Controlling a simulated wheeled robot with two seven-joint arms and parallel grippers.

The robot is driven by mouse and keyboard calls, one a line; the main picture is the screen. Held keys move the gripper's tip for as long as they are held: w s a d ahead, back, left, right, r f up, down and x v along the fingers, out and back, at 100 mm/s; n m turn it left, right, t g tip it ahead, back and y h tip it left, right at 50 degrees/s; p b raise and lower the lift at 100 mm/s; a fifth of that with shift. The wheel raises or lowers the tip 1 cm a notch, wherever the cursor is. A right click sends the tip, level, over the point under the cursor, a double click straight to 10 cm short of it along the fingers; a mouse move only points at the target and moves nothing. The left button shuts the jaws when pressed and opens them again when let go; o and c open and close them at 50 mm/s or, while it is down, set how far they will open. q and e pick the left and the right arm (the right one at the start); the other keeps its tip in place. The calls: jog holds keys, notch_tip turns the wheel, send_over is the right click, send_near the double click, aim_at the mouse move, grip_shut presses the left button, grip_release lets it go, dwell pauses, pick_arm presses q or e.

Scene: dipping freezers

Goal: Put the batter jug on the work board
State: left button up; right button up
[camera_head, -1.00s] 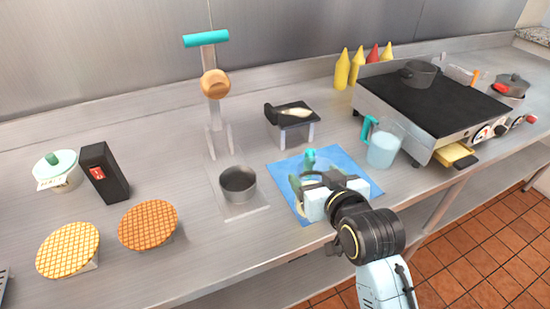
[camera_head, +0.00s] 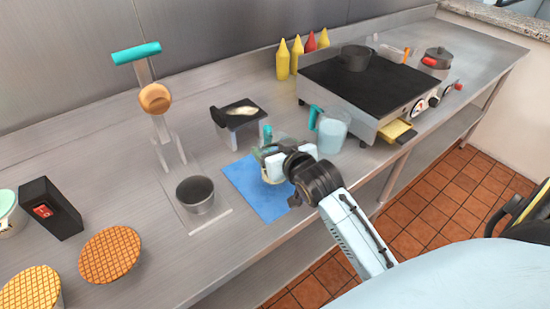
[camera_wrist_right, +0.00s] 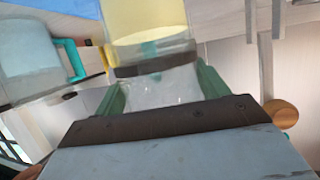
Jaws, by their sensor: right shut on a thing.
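My right gripper (camera_head: 274,160) is shut on the batter jug (camera_head: 270,174), a clear jug with pale yellow content and a teal handle. The gripper and arm hide much of it. In the right wrist view the yellow jug (camera_wrist_right: 148,18) shows just beyond the fingers (camera_wrist_right: 160,88). The flat blue board (camera_head: 252,194) lies on the counter under the gripper, and the jug shows over its right, rear part. I cannot tell whether the jug touches it. My left gripper is not in view.
A second jug (camera_head: 331,132) with pale blue-white content and a teal handle stands just right of the held jug. The griddle (camera_head: 360,88) is behind it. A small black-topped stand (camera_head: 238,112) and a metal cup (camera_head: 195,194) are to the left.

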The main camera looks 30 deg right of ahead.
jog(key=shift+f, duration=1.35)
jog(key=shift+f, duration=0.2)
jog(key=o, duration=1.2)
jog(key=shift+r, duration=0.2)
jog(key=v, duration=1.2)
jog(key=shift+a, duration=0.1)
